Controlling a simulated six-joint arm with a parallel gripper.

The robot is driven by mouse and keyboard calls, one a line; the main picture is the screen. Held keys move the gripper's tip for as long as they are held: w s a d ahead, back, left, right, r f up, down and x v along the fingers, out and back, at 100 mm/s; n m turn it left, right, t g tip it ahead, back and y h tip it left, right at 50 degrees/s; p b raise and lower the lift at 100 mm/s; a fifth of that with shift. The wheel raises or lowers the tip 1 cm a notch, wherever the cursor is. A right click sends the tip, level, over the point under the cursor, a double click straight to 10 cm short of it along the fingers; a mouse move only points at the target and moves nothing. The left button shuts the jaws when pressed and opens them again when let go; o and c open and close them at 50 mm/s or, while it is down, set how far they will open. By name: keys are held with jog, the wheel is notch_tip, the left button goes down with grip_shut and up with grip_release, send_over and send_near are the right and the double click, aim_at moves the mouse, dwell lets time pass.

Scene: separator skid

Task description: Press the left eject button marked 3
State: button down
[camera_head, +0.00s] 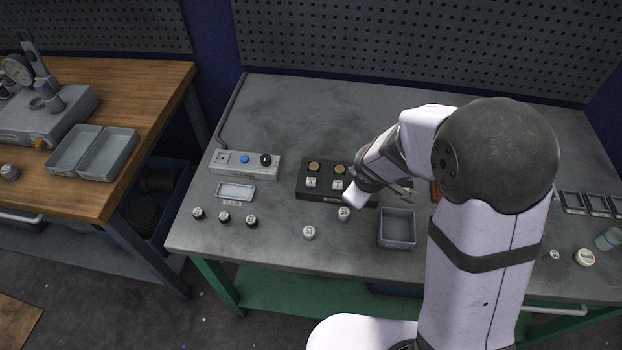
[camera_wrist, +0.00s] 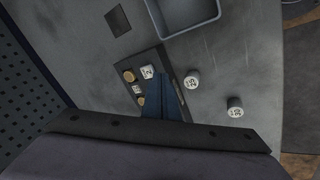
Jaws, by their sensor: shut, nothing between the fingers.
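The dark button block (camera_head: 304,192) sits on the grey bench, its right end hidden behind my arm. Two brass round buttons, a left one (camera_head: 313,166) and a right one (camera_head: 340,169), stand in its back row. Pale pieces, left (camera_head: 311,183) and right (camera_head: 337,184), sit in front of them. In the wrist view, one pale piece (camera_wrist: 147,71) seems to read 2; another (camera_wrist: 137,88) is unclear. I cannot read a 3. My gripper (camera_wrist: 161,76) is shut and empty, its fingers over the block and hiding part of it. Whether it touches is unclear.
White numbered caps (camera_head: 309,232) and (camera_head: 344,214) stand in front of the block. A grey tray (camera_head: 397,243) is to their right. A pegboard stands behind.

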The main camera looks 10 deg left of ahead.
jog(key=w+a+r+n+t+y, duration=0.1)
jog(key=w+a+r+n+y, duration=0.1)
jog(key=a, duration=0.4)
jog(key=w+a+r+n+t+y, duration=0.1)
jog(key=w+a+r+n+y, duration=0.2)
jog(key=a, duration=0.4)
notch_tip(320, 180, up, 2)
jog(key=shift+a+n+y, duration=0.3)
jog(key=shift+n+y, duration=0.1)
jog(key=shift+y, duration=0.5)
jog(key=shift+f, duration=0.1)
jog(key=b, duration=0.7)
send_over(314, 184)
notch_tip(314, 184, down, 6)
jog(key=shift+f, duration=0.15)
jog(key=shift+f+b, duration=0.95)
jog(key=shift+f, duration=0.2)
jog(key=shift+f, duration=0.25)
jog(key=shift+f+b, duration=0.2)
jog(key=shift+b, duration=0.1)
